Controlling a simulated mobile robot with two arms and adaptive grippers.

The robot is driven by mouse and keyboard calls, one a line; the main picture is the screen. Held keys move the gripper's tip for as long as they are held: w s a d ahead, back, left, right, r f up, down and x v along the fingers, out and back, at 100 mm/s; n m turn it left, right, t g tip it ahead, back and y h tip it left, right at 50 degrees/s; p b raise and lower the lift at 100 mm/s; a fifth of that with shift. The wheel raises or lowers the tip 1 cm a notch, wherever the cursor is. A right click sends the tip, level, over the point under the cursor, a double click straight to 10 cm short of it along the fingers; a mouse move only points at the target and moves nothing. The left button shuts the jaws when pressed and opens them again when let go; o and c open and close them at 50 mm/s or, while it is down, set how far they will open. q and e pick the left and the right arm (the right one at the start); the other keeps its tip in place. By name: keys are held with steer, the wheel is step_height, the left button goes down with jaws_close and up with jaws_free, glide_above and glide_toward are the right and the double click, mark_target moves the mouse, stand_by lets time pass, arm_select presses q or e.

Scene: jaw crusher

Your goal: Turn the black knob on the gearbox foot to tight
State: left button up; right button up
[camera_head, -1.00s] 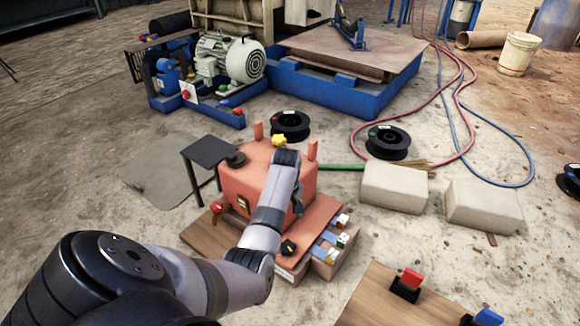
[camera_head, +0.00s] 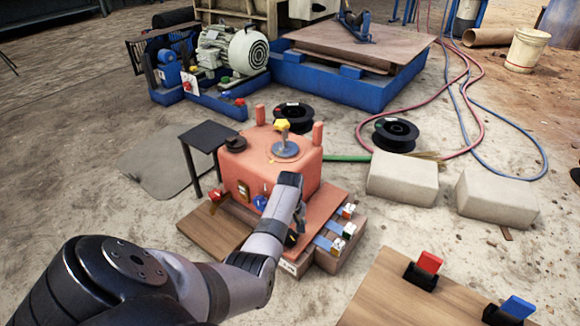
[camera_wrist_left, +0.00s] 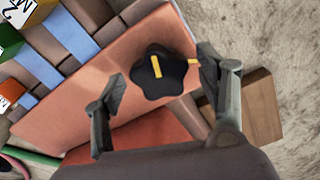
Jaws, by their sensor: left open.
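The black knob (camera_wrist_left: 147,82) is star-shaped with a yellow line on its top, running nearly up and down in the left wrist view. A short yellow mark (camera_wrist_left: 194,62) lies beside it on the right, not lined up with that line. The knob sits on the orange gearbox foot (camera_wrist_left: 95,108). In the head view the knob (camera_head: 291,239) is partly hidden by my left gripper (camera_head: 298,222), in front of the orange gearbox (camera_head: 300,172). My left gripper (camera_wrist_left: 160,72) is open, its fingers on either side of the knob, with no clear contact. My right gripper is out of view.
A yellow star knob (camera_head: 282,124) and two orange posts stand on the gearbox. Blue strips with labelled blocks (camera_head: 348,230) lie right of the foot. A wooden board with red (camera_head: 428,262) and blue clips is at the front right. Two pale blocks (camera_head: 402,178) stand behind.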

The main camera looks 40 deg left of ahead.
arm_select(q)
steer(key=shift+c, duration=0.5)
steer(key=c, duration=1)
